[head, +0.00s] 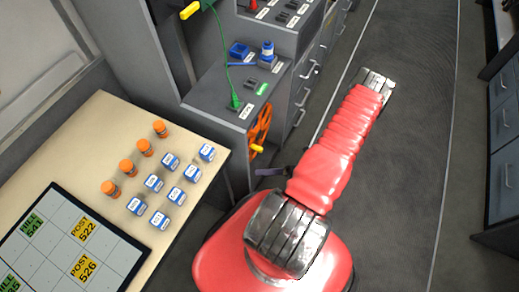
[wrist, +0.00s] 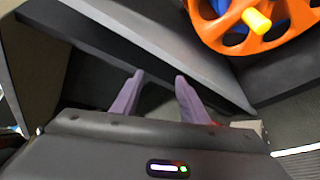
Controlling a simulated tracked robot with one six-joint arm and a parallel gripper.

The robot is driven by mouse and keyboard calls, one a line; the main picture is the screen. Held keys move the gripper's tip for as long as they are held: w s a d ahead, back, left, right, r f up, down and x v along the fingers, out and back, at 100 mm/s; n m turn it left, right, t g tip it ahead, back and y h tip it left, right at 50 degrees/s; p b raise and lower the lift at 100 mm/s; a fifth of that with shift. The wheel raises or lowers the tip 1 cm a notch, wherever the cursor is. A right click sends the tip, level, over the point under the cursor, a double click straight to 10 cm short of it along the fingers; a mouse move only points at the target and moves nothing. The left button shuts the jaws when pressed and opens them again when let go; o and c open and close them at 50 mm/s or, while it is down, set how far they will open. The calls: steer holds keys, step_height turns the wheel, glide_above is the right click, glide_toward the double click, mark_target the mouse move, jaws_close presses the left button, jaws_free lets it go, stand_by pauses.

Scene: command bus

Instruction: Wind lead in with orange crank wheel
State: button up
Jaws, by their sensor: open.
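The orange crank wheel (head: 264,124) is on the side of the grey cabinet in the head view, partly hidden by the cabinet edge. Its yellow handle (head: 257,148) sticks out low on it. The wheel (wrist: 228,38) and handle (wrist: 257,20) are at the upper right of the wrist view, with blue behind the spokes. The green lead (head: 226,65) hangs down to a green plug (head: 235,102) on the cabinet top. My gripper (wrist: 157,85) is open and empty, its purple fingers apart, below and left of the wheel. Only a purple fingertip (head: 270,172) shows in the head view.
A beige table (head: 95,125) with orange-capped bottles (head: 128,167), several blue-and-white blocks (head: 170,162) and a numbered board (head: 75,240) stands at left. The cabinet top (head: 215,92) holds blue items. Grey floor (head: 405,150) is clear at right.

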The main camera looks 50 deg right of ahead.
steer(key=d+f+m+t+h, duration=0.3)
steer(key=f+m+h, duration=0.2)
steer(key=f+m, duration=0.4)
steer(key=m+t+h, duration=0.1)
steer(key=m+h, duration=0.3)
steer(key=m, duration=0.7)
glide_toward(261, 151)
steer(key=v, duration=0.2)
steer(key=shift+s+d+f, duration=0.1)
steer(key=shift+d+f, duration=0.1)
steer(key=shift+x, duration=6.9)
steer(key=shift+c, duration=0.5)
steer(key=shift+a, duration=0.1)
jaws_close()
